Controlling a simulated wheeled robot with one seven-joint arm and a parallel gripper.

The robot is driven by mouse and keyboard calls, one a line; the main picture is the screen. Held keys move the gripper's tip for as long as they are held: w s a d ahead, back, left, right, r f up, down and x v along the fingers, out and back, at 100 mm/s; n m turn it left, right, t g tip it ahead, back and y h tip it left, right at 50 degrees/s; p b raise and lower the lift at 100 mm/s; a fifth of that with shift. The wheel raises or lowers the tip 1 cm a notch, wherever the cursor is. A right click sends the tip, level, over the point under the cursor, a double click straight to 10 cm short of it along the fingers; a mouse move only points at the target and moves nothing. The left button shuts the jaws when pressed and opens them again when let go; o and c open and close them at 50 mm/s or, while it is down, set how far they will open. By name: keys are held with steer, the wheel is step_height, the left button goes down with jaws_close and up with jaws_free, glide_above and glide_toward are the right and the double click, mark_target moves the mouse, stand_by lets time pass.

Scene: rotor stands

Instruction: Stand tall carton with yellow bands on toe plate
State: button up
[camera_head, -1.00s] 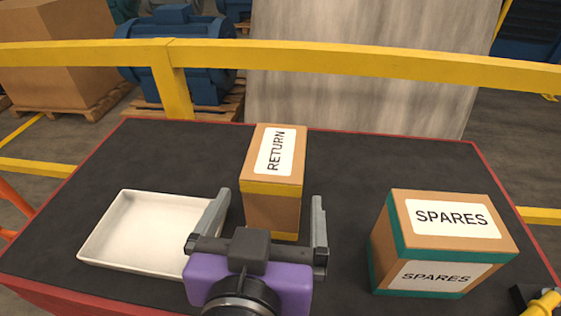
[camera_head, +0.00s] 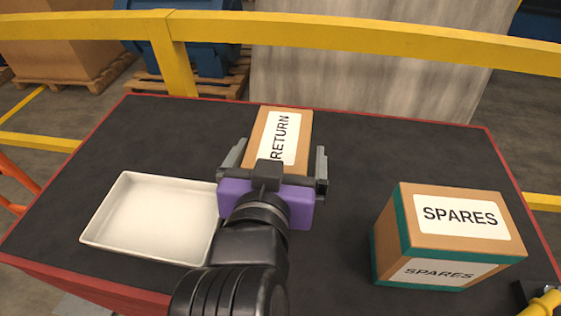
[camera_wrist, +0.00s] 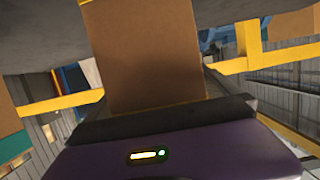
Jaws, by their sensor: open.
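The tall carton, brown with a white RETURN label (camera_head: 280,132), stands upright at the back middle of the dark table. My gripper (camera_head: 280,165) is open, with one finger on each side of the carton's lower part in the head view. It hides the carton's near face and yellow band there. In the wrist view the carton's plain brown face (camera_wrist: 145,55) fills the middle, just ahead of my gripper's palm, with a bit of yellow at its top edge. I cannot tell whether the fingers touch the carton. The toe plate is not clearly seen.
A white tray (camera_head: 155,218) lies at the left of the table. A carton with green bands marked SPARES (camera_head: 445,226) stands at the right. A yellow rail (camera_head: 370,40) runs behind the table. A yellow part (camera_head: 545,303) shows at the bottom right corner.

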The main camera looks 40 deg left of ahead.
steer(key=shift+w+a+f, duration=0.15)
steer(key=shift+w+a, duration=0.05)
steer(key=shift+w, duration=0.15)
steer(key=c, duration=1.8)
steer(key=shift+c, duration=1.4)
